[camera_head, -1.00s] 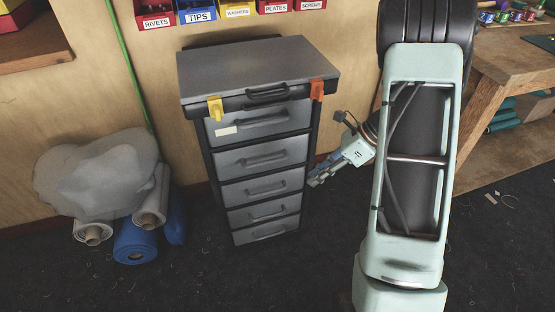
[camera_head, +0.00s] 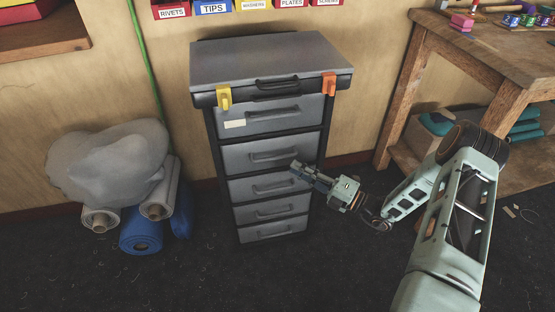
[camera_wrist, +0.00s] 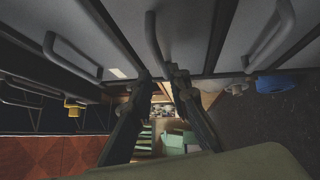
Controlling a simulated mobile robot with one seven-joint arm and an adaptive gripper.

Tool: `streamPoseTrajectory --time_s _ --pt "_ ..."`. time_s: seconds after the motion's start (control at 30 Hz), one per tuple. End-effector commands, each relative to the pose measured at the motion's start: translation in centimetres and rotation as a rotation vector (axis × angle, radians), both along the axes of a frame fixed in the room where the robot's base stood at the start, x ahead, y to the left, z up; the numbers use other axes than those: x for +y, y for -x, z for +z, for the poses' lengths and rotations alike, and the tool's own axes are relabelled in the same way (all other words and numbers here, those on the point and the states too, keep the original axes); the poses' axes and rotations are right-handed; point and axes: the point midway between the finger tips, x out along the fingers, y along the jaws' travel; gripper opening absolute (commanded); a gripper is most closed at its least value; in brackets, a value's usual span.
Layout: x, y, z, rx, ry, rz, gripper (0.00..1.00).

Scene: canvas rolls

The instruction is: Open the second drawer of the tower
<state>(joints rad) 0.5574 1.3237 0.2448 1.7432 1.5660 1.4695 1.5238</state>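The grey drawer tower (camera_head: 214,160) stands upright against the wall, and all its drawers look closed. The second drawer (camera_head: 240,160) has a grey bar handle (camera_head: 275,156), which also shows in the wrist view (camera_wrist: 152,38). My gripper (camera_head: 297,168) is in front of the tower's right side, around the level of the second and third drawers. In the wrist view its two fingers (camera_wrist: 160,78) are spread with a gap between them. The second handle's near end appears close to the fingertips; I cannot tell whether they touch. Nothing is held.
The tower's lid has a yellow latch (camera_head: 224,98) and an orange latch (camera_head: 329,85). A wooden workbench (camera_head: 487,52) stands at the right. Rolls, including a blue one (camera_head: 141,232), and a grey bag (camera_head: 110,160) lie at the left. Floor before the tower is clear.

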Motion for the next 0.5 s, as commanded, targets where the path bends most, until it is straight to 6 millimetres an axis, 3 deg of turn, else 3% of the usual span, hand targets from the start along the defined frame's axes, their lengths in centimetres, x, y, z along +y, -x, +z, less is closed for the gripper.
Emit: streamPoseTrajectory --time_s 0.3,0.5 --pt "5.4 -2.7 0.6 -0.003 0.003 0.006 0.16" --pt "7.1 -3.7 1.0 -0.003 0.004 0.003 0.16"
